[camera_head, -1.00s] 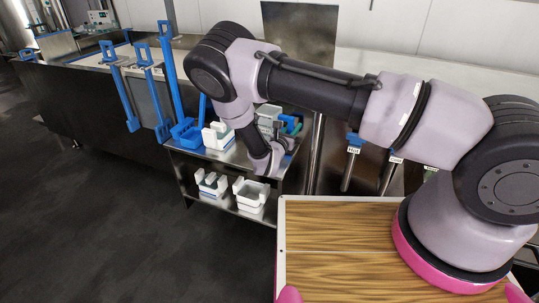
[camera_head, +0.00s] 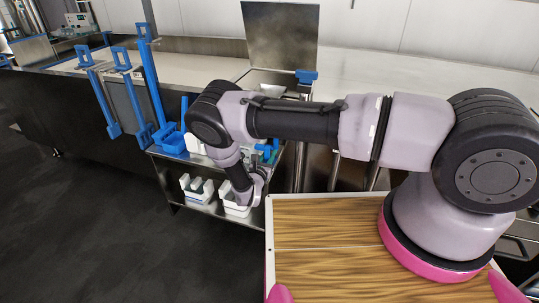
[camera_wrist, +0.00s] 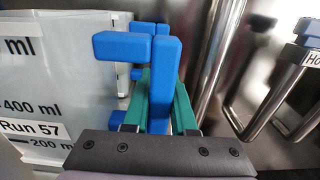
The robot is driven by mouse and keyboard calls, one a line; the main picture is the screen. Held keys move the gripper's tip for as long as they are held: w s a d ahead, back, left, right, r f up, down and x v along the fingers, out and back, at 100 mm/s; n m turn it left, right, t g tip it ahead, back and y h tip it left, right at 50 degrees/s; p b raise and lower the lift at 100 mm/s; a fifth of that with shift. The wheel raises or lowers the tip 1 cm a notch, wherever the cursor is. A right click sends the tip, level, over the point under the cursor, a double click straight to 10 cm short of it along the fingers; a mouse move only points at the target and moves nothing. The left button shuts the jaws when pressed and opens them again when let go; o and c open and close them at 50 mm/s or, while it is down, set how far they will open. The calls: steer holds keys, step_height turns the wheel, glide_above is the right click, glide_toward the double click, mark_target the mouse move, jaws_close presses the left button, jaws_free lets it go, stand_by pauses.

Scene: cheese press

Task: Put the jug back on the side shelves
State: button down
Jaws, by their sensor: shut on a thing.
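The jug (camera_wrist: 50,85), a translucent grey-white vessel with ml marks and a "Run 57" label, fills the left of the wrist view. Its blue handle (camera_wrist: 165,60) is between the green fingers of my gripper (camera_wrist: 160,98), which is shut on it. In the head view my gripper (camera_head: 268,153) is at the upper level of the metal side shelves (camera_head: 218,209), and my arm hides most of the jug. I cannot tell whether the jug's base touches the shelf.
White moulds (camera_head: 196,188) stand on the lower shelf, one partly behind my wrist. Blue long-handled tools (camera_head: 151,80) and a blue tray (camera_head: 171,139) are left of my arm. Metal bars (camera_wrist: 280,90) are close on the right in the wrist view. The floor (camera_head: 90,220) in front is clear.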

steer(key=shift+f, duration=0.1)
steer(key=c, duration=0.7)
jaws_free()
